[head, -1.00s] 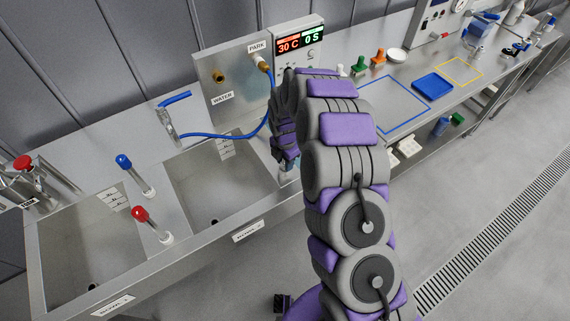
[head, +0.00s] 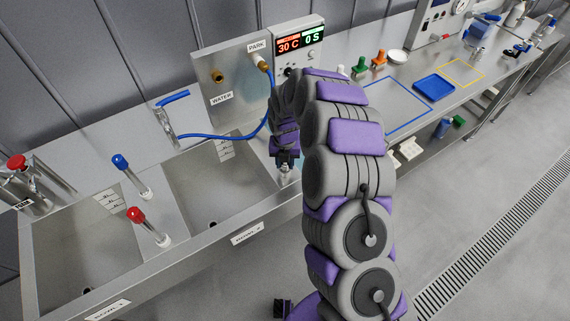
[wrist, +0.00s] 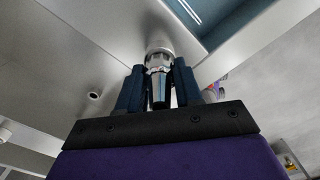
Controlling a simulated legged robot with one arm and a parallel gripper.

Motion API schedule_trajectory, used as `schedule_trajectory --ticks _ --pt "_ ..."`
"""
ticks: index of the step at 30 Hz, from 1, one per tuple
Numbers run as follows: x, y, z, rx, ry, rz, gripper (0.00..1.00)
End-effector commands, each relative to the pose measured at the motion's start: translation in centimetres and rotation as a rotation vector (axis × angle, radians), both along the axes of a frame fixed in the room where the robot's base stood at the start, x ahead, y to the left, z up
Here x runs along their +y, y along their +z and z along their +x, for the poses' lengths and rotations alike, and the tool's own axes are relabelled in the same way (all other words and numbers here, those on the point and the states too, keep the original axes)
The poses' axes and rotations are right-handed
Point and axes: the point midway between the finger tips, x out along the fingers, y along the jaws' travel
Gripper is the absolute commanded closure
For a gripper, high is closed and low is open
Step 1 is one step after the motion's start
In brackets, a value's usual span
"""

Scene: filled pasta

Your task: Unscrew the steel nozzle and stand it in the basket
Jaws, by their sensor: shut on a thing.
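My gripper (head: 285,163) points down at the counter strip right of the second sink. In the wrist view its two dark blue fingers (wrist: 158,92) are shut on a shiny metal piece, which looks like the steel nozzle (wrist: 160,92). The piece tapers, with a faceted collar and a white rounded part beyond it. In the head view only a small pale grey bit (head: 285,176) shows below the fingers. Whether the nozzle is still screwed on cannot be told. I cannot make out the basket in either view.
A blue hose (head: 225,136) runs from the water panel (head: 235,75) to a tap over the sink (head: 205,185).

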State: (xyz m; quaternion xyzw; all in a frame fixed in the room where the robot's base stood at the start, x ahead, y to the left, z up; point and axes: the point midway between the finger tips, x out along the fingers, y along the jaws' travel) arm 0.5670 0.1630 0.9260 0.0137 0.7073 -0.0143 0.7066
Motion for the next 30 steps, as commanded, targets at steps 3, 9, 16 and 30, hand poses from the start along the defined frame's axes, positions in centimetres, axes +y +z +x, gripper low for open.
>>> schedule_trajectory --ticks 3,9,16,30 --pt "0.08 -0.08 0.01 -0.002 0.110 0.001 1.00" --pt "0.06 0.01 0.04 -0.002 0.221 0.000 1.00" --pt "0.04 0.02 0.03 -0.001 0.221 0.000 0.60" --pt "0.00 0.00 0.01 0.000 0.218 0.000 0.35"
